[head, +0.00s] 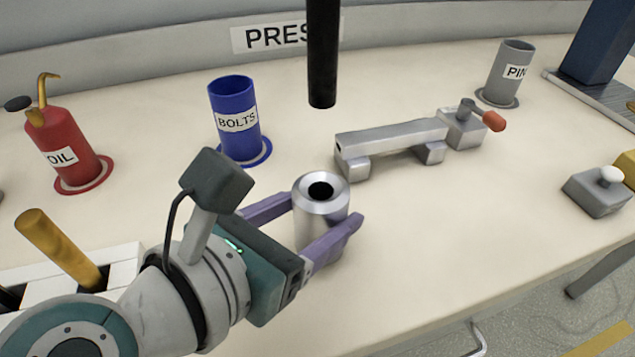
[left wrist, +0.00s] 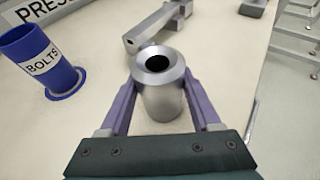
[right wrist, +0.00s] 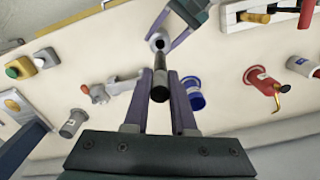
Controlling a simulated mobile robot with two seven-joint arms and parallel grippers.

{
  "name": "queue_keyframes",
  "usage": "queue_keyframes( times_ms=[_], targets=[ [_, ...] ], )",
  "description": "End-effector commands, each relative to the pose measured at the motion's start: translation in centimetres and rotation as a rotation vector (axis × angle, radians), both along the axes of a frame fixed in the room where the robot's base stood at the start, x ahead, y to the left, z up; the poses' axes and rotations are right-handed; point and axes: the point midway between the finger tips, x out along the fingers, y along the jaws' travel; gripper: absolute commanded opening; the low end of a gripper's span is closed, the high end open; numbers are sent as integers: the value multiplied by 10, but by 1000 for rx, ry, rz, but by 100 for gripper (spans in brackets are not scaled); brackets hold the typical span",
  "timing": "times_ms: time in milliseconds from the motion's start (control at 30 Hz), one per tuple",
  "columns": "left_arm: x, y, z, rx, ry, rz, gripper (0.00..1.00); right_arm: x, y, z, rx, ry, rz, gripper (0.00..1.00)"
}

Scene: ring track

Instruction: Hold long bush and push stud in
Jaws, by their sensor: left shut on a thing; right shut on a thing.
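The long bush (head: 318,184) is a silver cylinder with a flared rim and a dark central hole. It is upright at the table's middle. My left gripper (head: 322,212) is shut on it, one purple finger on each side; the left wrist view shows the bush (left wrist: 160,98) between the fingers. The stud (head: 322,60) is a black rod hanging upright above the bush, its lower end apart from the hole. My right gripper (right wrist: 160,76) is shut on the stud (right wrist: 160,90) and is outside the head view. The bush's base is partly hidden by a finger.
A grey clamp fixture (head: 390,137) with an orange-tipped handle lies behind and right of the bush. A blue BOLTS cup (head: 232,100), a red oil can (head: 68,140) and a grey PIN cup (head: 508,68) stand around.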

Motion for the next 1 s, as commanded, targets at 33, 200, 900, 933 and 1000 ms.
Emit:
queue_keyframes(
  times_ms=[33,200,900,933,1000],
  targets=[
    [0,0,0,1,1,0,0,0,0,0,0,0,0,0],
    [0,0,0,1,1,0,0,-1,1,-7,1,4,-90,0],
    [0,0,0,1,1,0,0,-1,0,-102,-1,3,-257,0],
    [0,0,0,1,1,0,0,0,0,-106,-1,3,-257,0],
    [0,0,0,1,1,0,0,0,0,-114,-1,2,-257,0]
  ],
)
